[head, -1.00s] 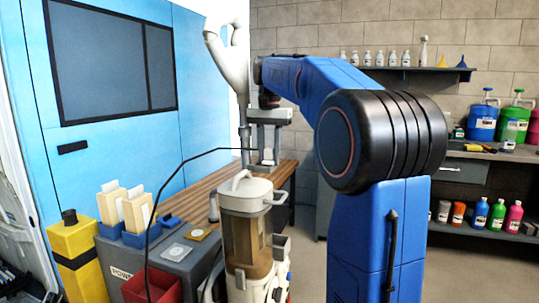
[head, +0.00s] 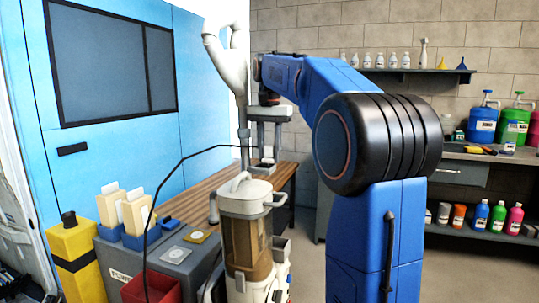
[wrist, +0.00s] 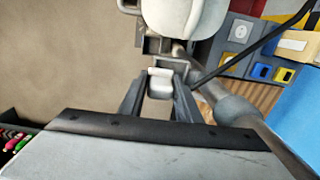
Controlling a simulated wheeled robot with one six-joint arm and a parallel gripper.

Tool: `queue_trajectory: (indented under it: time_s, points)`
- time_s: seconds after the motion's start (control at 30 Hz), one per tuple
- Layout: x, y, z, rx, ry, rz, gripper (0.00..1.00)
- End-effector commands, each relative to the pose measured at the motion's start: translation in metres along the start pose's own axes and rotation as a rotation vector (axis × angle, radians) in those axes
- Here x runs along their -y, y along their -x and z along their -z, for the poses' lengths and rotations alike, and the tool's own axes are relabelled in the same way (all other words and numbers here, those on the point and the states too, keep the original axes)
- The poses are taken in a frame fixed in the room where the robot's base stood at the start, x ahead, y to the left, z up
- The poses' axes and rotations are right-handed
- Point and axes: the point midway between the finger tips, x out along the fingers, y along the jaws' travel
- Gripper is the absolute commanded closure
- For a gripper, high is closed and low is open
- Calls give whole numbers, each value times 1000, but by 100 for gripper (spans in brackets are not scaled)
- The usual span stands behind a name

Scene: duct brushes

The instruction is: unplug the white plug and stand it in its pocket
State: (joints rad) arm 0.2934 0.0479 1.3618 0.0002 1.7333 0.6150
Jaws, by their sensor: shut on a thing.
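My gripper (head: 264,163) points down behind a cream canister machine in the head view. It is shut on the white plug (head: 267,152), which shows between its fingers. In the wrist view the plug (wrist: 160,84) sits between the two grey fingers. A black cable (head: 190,156) runs left from the plug and drops towards a red bin. The grey power box (head: 118,270) at left carries a white plate (head: 174,254) and a yellow plate (head: 200,237). Small blue and yellow pockets (wrist: 262,70) show in the wrist view. I cannot tell which pocket is the plug's.
The canister machine (head: 243,205) stands in front of my gripper. Blue holders with pale cards (head: 134,238), a red bin (head: 150,287) and a yellow post (head: 75,260) are at left. A wooden bench top (head: 185,205) lies behind. A grey pipe (wrist: 235,110) passes close by my gripper.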

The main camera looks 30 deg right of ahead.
Motion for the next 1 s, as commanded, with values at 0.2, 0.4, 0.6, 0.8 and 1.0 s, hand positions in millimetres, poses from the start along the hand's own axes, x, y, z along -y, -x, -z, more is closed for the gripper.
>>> queue_trajectory:
  time_s: [0.2, 0.4, 0.6, 0.8, 1.0]
  points:
    - [0, 1, -2, -1, 1, 1, 100]
    - [0, 1, -3, -1, 1, 1, 100]
    - [0, 0, -3, -1, 1, 1, 100]
    - [0, -5, -2, -1, 1, 1, 100]
    - [0, -10, -2, 0, 1, 0, 100]
